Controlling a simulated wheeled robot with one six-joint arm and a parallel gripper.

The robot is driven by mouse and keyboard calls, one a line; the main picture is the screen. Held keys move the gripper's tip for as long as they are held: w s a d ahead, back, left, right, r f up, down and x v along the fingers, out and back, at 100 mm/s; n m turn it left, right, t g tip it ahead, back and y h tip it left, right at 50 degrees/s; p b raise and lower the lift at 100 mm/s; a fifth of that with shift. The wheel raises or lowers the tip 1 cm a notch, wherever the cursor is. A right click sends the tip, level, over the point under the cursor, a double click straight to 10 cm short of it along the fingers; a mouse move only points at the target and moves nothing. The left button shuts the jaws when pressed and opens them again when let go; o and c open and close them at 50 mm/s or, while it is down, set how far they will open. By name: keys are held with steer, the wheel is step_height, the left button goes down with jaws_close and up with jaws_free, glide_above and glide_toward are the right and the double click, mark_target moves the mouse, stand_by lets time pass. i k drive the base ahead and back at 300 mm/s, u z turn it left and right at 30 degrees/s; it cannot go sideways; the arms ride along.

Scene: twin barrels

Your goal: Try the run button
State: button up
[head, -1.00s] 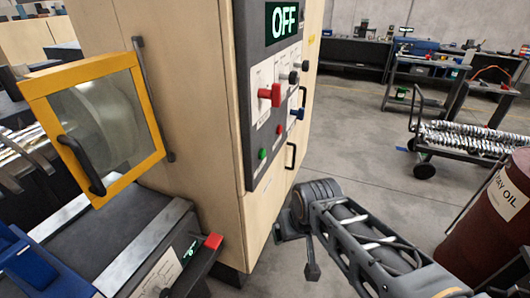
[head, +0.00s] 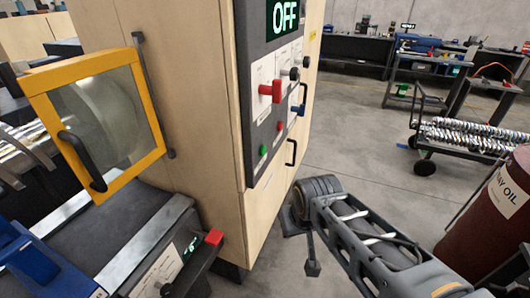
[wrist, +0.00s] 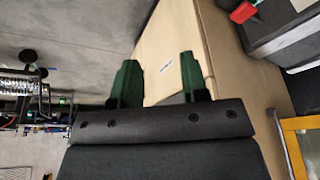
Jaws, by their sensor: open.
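The control panel (head: 258,118) is on the side of a tall wooden cabinet in the head view, with a display (head: 285,16) reading OFF. It carries a green button (head: 263,150), a red button (head: 280,126), a large red knob (head: 270,91), a blue lever (head: 300,107) and black knobs. The labels are too small to read, so I cannot tell which is the run button. My gripper (wrist: 158,84) is open and empty in the wrist view, its two green fingers apart in front of the cabinet. In the head view its fingers are hidden; my arm is low, right of the panel.
A dark red oil barrel (head: 487,225) is at the right. A cart (head: 460,137) holds metal parts farther back. Bare floor lies between.

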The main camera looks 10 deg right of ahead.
mark_target(263, 151)
steer(key=z, duration=1)
steer(key=k, duration=0.85)
steer(key=u, duration=1.4)
steer(key=i, duration=0.5)
steer(key=z, duration=0.15)
